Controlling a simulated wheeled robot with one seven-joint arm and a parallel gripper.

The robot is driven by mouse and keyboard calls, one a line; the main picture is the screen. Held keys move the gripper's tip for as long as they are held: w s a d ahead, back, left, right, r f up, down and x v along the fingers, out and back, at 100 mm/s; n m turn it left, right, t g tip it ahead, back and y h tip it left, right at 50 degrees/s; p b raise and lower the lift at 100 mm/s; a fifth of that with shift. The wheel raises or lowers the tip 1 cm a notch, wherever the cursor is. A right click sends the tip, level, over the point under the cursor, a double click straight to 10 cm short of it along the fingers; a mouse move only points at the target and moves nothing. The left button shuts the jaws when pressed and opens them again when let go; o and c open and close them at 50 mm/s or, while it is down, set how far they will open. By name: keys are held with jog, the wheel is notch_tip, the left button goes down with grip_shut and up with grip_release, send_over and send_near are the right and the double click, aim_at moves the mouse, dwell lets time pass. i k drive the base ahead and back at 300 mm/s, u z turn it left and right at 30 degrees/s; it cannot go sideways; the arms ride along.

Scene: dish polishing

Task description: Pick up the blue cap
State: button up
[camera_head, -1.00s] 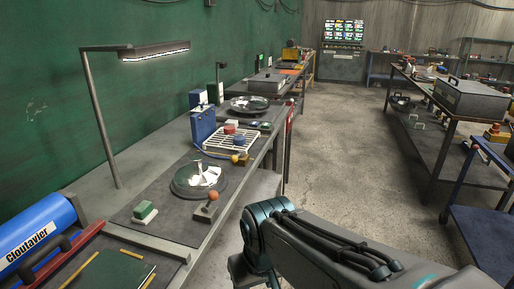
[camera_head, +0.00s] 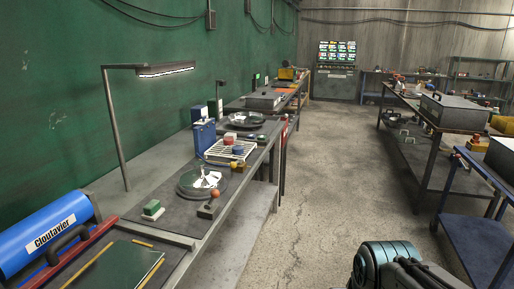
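A small blue cap (camera_head: 238,150) sits on a white wire rack (camera_head: 215,155) on the left workbench, near the bench's right edge. A red cap (camera_head: 229,139) sits just behind it on the same rack. My gripper is not in view. Only a teal and grey part of my arm shows at the bottom right, over the floor and well apart from the rack.
A round dark turntable (camera_head: 186,188) with white pieces, an orange-knobbed lever (camera_head: 215,193) and a green block (camera_head: 152,207) stand nearer on the bench. A blue container (camera_head: 203,136) stands left of the rack. A lamp (camera_head: 165,70) overhangs the bench. The aisle floor (camera_head: 320,200) is clear.

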aim_at(238, 149)
jog(key=z, duration=0.4)
jog(key=i, duration=2.85)
jog(key=u, duration=1.5)
jog(key=i, duration=0.85)
jog(key=u, duration=0.85)
